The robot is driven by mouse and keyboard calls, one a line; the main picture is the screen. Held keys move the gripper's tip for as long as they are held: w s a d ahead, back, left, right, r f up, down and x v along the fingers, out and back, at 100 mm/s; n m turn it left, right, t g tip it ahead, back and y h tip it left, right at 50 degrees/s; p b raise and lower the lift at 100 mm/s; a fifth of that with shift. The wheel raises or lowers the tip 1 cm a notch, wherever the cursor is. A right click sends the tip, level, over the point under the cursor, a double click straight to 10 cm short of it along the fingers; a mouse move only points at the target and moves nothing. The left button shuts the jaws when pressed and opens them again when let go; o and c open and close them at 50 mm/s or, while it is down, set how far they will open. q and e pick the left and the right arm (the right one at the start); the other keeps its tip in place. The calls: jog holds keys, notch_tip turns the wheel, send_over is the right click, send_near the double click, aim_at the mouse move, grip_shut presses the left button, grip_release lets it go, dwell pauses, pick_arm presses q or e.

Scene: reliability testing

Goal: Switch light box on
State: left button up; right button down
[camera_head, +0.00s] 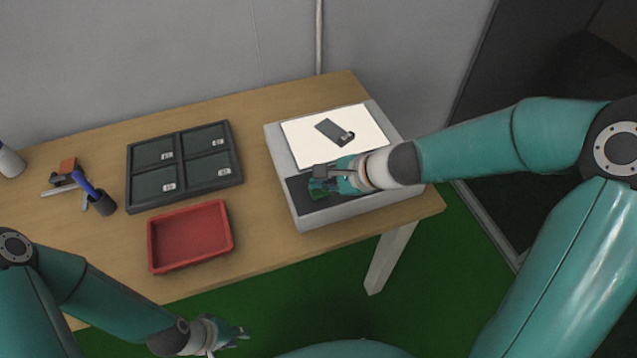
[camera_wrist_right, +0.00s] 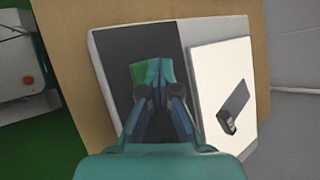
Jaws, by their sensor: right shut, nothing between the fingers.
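The light box (camera_head: 355,207) stands at the right end of the table, with a bright white panel (camera_head: 304,139) and a dark strip (camera_head: 298,203) along its front. It also shows in the right wrist view (camera_wrist_right: 187,30). A dark grey part (camera_head: 331,130) lies on the white panel. My right gripper (camera_head: 313,187) is shut and empty over the dark strip. In the right wrist view its fingertips (camera_wrist_right: 160,92) are beside a green patch (camera_wrist_right: 152,73) on the strip; I cannot tell if they touch it. My left gripper (camera_head: 241,335) hangs in front of the table, its fingers too small to read.
A red tray (camera_head: 152,246) and a dark tray (camera_head: 130,180) with several compartments are left of the light box. A pen cup (camera_head: 104,205) and a tool with an orange part (camera_head: 68,166) are further left. Bare table lies between trays and light box.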

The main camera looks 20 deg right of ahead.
jog(key=shift+r, duration=0.2)
notch_tip(320, 180, up, 6)
jog(key=p, duration=0.5)
jog(key=shift+r+p, duration=0.1)
jog(key=shift+p, duration=0.2)
jog(key=shift+d, duration=0.1)
dwell(0.4)
